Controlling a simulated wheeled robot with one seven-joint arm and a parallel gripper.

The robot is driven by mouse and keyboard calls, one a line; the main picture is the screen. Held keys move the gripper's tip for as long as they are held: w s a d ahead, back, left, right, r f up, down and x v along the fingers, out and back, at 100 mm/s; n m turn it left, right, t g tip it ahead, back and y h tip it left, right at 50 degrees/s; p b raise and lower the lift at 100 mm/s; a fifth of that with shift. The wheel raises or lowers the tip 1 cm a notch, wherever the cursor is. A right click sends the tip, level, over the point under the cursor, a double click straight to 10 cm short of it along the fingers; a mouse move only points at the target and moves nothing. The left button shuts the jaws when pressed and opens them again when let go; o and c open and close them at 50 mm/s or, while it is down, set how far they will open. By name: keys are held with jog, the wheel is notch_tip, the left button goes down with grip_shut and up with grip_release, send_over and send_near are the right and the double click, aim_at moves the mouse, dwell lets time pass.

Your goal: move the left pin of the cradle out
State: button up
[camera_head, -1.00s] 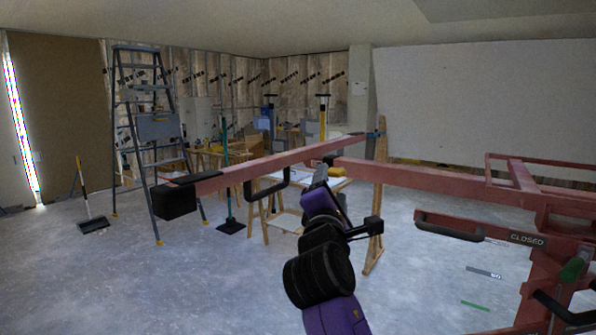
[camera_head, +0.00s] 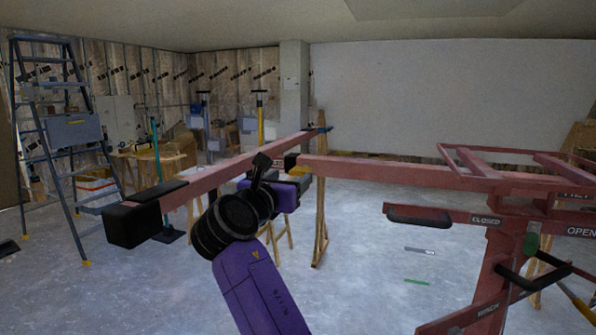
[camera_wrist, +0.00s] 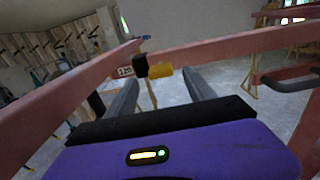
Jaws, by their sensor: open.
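The cradle is a red steel frame with a left beam (camera_head: 235,172) and a right beam (camera_head: 400,172). Its pin appears to be the small black knob (camera_wrist: 140,65) beside a yellow block (camera_wrist: 161,71) in the wrist view, where the beams come together. I cannot tell the remaining distance. My wrist partly hides the left beam in the head view.
A black-handled red lever (camera_head: 420,216) by the CLOSED label and the red mast (camera_head: 500,255) stand at right. A black end cap (camera_head: 132,225) ends the left beam. A stepladder (camera_head: 50,140) stands far left. The floor between beam and mast is clear.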

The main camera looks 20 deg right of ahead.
aim_at(297, 173)
jog(key=shift+p+x, duration=0.5)
jog(key=shift+x, duration=3)
grip_shut()
